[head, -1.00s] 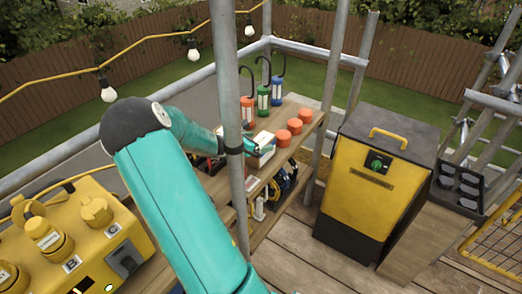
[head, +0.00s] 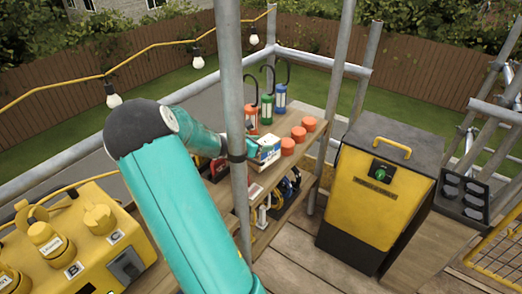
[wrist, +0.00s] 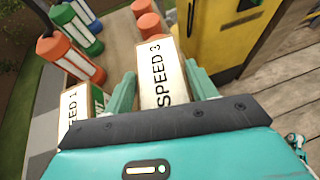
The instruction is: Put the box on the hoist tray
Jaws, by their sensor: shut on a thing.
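The box (wrist: 160,72), white and marked SPEED 3, is between the two teal fingers of my gripper (wrist: 161,86) in the wrist view. My gripper is shut on it. In the head view the box (head: 268,148) shows just past a grey pole, at the bench beside the orange caps.
Another box, SPEED 1 (wrist: 75,115), stands left of my gripper. Orange caps (head: 298,134) and coloured lamps (head: 265,112) stand on the bench (head: 314,112). A yellow and black cabinet (head: 372,195) and a dark tray of round cups (head: 464,196) are to the right. A pole (head: 233,90) crosses near my arm.

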